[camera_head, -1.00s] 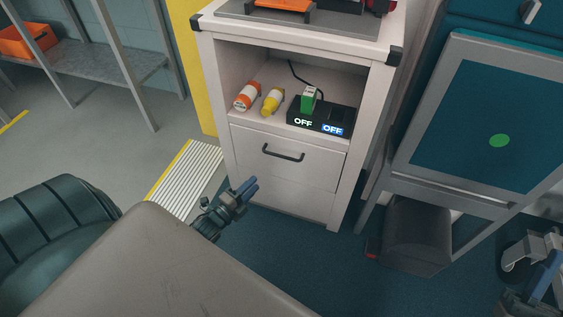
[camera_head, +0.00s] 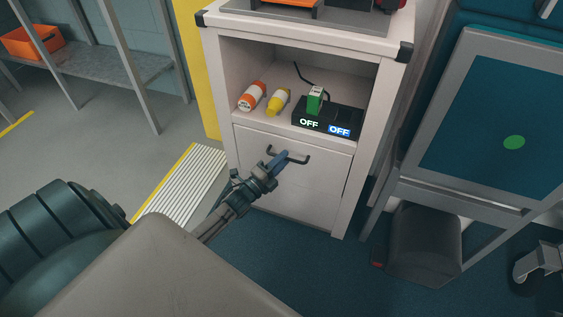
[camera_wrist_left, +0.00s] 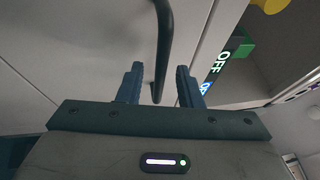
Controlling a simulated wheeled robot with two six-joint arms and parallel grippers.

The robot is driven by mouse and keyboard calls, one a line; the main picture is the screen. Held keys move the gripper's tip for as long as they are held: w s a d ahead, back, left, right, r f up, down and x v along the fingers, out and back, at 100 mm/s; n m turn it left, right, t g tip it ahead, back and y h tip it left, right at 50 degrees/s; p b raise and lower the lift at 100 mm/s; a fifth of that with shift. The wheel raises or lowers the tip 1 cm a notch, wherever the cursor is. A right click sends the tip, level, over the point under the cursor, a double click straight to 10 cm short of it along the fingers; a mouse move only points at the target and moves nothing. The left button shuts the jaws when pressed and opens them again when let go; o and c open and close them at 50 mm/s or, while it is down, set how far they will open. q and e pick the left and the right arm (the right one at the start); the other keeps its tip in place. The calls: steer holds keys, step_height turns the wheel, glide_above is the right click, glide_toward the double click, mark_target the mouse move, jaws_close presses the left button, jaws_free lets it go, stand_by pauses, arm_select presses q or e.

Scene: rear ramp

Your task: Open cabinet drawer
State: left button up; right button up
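The white cabinet (camera_head: 362,150) stands in the middle of the head view. Its drawer (camera_head: 325,190) is closed, with its front flush below an open shelf. A dark bar handle (camera_head: 302,160) crosses the upper part of the drawer front. My left gripper (camera_head: 280,160) is at the handle and covers part of it. In the left wrist view, the blue fingers of this gripper (camera_wrist_left: 159,78) are apart, with the handle (camera_wrist_left: 164,50) running between them. Gaps show on both sides of the bar. My right gripper is not in view.
The shelf holds an orange-and-white bottle (camera_head: 251,96), a yellow bottle (camera_head: 278,101) and a black box (camera_head: 327,121) reading OFF. A dark bin (camera_head: 424,243) stands right of the cabinet. A ribbed ramp plate (camera_head: 185,180) lies to the left. Blue floor in front is clear.

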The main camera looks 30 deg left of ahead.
arm_select(q)
steer(key=shift+w, duration=0.1)
jaws_close()
steer(key=shift+d, duration=0.1)
